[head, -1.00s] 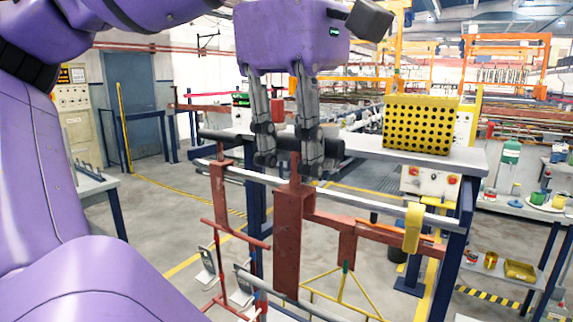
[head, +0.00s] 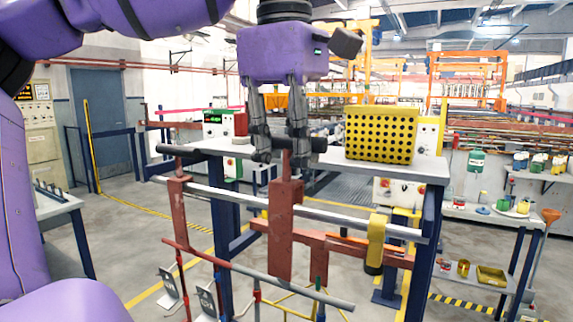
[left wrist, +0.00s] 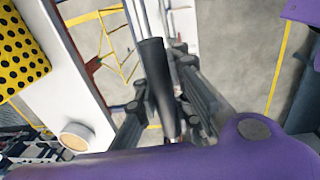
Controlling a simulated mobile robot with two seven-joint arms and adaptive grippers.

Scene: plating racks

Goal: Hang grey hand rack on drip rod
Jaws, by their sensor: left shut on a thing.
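My left gripper (head: 281,158) is shut on the dark handle (head: 318,144) of the grey hand rack. Below the handle the rack has a red-brown post (head: 285,235) and a long grey lower bar (head: 310,291). The handle also shows between the fingers in the left wrist view (left wrist: 157,85). The pale drip rod (head: 335,216) slopes across the head view at the height of the post. I cannot tell whether the post touches it. My right gripper is out of view.
A yellow clip (head: 376,240) sits on the rod's right part. A yellow perforated box (head: 380,135) stands on the bench (head: 420,170) behind.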

